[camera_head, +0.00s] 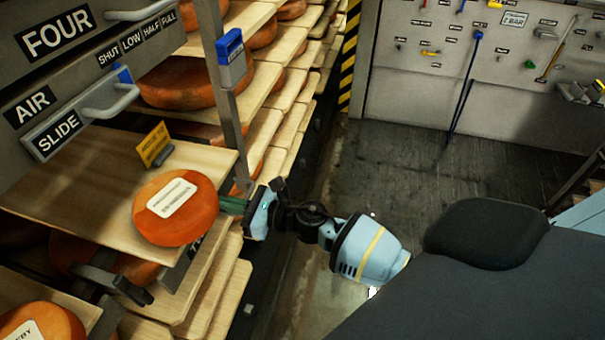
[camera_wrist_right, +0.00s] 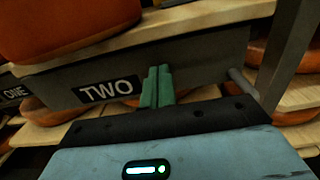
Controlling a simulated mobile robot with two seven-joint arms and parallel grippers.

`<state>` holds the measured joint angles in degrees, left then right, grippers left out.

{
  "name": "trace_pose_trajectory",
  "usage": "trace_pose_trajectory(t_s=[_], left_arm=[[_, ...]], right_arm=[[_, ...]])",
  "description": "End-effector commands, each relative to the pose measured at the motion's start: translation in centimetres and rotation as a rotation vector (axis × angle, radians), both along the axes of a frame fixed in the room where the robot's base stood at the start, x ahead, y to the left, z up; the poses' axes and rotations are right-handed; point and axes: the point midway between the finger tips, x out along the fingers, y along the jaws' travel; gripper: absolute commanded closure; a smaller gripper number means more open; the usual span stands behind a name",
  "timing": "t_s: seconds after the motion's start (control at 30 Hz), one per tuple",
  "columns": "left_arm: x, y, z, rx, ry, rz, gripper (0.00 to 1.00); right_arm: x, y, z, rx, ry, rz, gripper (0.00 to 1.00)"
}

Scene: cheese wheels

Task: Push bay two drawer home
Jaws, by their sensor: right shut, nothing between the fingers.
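The bay two drawer is a wooden board (camera_head: 70,195) with a grey front; in the right wrist view its front (camera_wrist_right: 205,65) carries a black TWO label (camera_wrist_right: 107,90). In the head view the board sticks out from the rack, with an orange cheese wheel (camera_head: 190,222) with a white label near its outer edge. My right gripper (camera_head: 226,205) is shut and empty at that edge, beside the wheel. In the right wrist view its green fingertips (camera_wrist_right: 156,84) are upright at the drawer front, right of the label; contact cannot be told. My left gripper is not in view.
A yellow card (camera_head: 153,145) stands on the board. A grey upright post (camera_head: 222,75) with a blue-topped tag (camera_head: 231,60) stands behind it. More shelves with cheese wheels lie beyond. A dark bar (camera_head: 110,280) lies below the board.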

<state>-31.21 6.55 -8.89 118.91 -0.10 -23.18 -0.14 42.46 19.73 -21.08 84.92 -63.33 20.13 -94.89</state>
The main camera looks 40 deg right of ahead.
Motion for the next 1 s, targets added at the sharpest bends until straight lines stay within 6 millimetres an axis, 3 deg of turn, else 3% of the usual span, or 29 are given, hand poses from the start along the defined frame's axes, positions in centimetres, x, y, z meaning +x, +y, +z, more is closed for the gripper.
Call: trace_pose_trajectory(t_s=[0.4,1.0], left_arm=[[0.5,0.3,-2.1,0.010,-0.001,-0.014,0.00],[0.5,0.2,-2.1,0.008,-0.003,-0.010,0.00]], right_arm=[[4.9,3.9,-0.2,-0.001,0.001,0.001,1.00],[6.0,4.7,0.2,0.003,-0.003,-0.002,1.00]])
